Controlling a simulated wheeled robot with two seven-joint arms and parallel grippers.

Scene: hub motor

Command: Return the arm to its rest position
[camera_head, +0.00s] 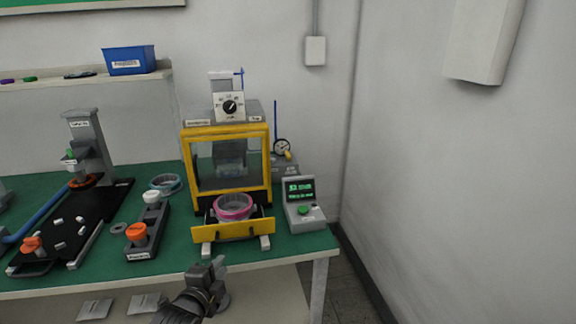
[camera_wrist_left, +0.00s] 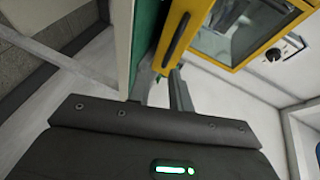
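My left gripper (camera_head: 210,266) is low in front of the table's front edge, below the yellow-framed machine (camera_head: 227,133). It also shows in the left wrist view (camera_wrist_left: 161,85), where its two fingers stand a little apart with nothing visible between them. The machine's yellow front panel (camera_head: 233,229) stands forward at its base. A pink-rimmed ring part (camera_head: 234,207) sits just behind that panel, apart from my gripper. The yellow frame also shows close beyond the fingers in the left wrist view (camera_wrist_left: 187,30). My right gripper is in neither view.
A grey console with a green screen (camera_head: 301,204) stands at the table's right end. An orange-knobbed fixture (camera_head: 137,232) and a black tray (camera_head: 85,228) with small white pieces lie left. The green table (camera_head: 190,250) has a front edge close to my gripper. Floor at right is clear.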

